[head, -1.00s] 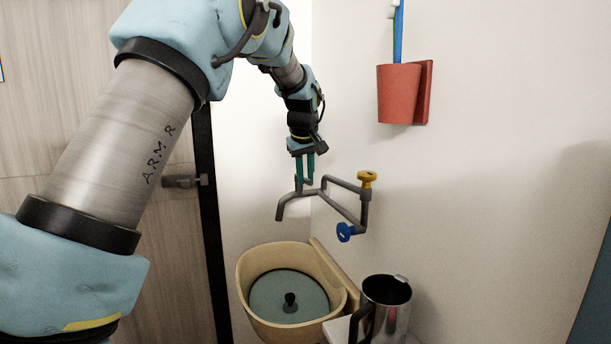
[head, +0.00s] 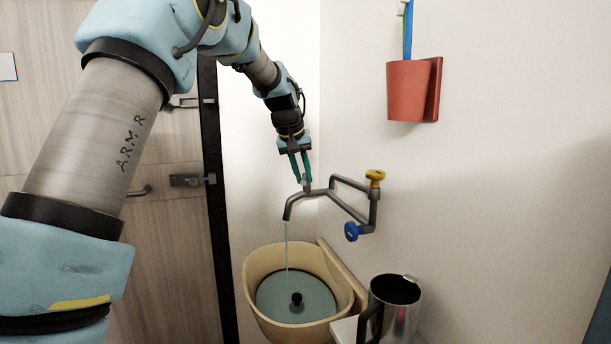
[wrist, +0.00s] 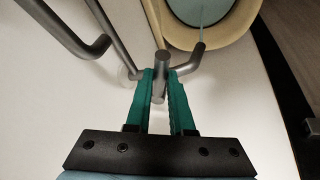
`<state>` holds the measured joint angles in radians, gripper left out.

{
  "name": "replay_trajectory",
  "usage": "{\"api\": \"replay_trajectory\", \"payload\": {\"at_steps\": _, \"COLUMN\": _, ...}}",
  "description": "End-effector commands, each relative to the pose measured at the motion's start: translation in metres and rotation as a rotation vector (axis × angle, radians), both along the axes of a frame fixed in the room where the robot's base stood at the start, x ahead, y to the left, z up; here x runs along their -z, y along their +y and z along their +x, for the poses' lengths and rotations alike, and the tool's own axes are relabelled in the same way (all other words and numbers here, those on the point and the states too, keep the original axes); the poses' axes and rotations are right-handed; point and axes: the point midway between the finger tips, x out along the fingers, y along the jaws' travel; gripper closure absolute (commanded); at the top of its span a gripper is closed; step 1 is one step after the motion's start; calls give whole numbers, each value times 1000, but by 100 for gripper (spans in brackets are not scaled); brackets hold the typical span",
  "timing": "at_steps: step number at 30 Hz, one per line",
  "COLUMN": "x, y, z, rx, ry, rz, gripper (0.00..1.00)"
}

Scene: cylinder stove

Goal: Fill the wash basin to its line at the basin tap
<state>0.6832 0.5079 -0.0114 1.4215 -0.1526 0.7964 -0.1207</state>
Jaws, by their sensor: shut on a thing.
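The basin tap (head: 318,191) is a grey pipe fixture on the wall, with a yellow knob (head: 375,178) and a blue knob (head: 352,231). A thin stream of water (head: 287,250) falls from its spout into the cream wash basin (head: 257,303). Water and a dark plug knob (head: 297,300) show inside the basin; I cannot make out the fill line. My gripper (head: 304,182) has its green fingers at the top of the tap. In the wrist view my gripper (wrist: 160,88) is shut on the tap's short upright grey lever (wrist: 159,88).
A steel jug (head: 402,295) with a dark handle stands on a white ledge (head: 344,329) right of the basin. A red cup holder (head: 408,90) with brushes hangs on the wall above right. A wooden door (head: 160,245) is at left.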

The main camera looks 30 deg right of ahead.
Motion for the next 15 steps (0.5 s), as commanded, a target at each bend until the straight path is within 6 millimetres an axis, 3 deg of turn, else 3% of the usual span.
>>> {"api": "replay_trajectory", "payload": {"at_steps": 5, "x": 0, "y": 0, "z": 0, "rx": -1, "ry": -1, "rz": 0, "gripper": 100}}
{"api": "replay_trajectory", "payload": {"at_steps": 6, "x": 0, "y": 0, "z": 0, "rx": -1, "ry": -1, "rz": 0, "gripper": 78}}
{"api": "replay_trajectory", "payload": {"at_steps": 13, "x": 0, "y": 0, "z": 0, "rx": -2, "ry": -1, "rz": 0, "gripper": 52}}
{"api": "replay_trajectory", "payload": {"at_steps": 15, "x": 0, "y": 0, "z": 0, "rx": -2, "ry": -1, "rz": 0, "gripper": 49}}
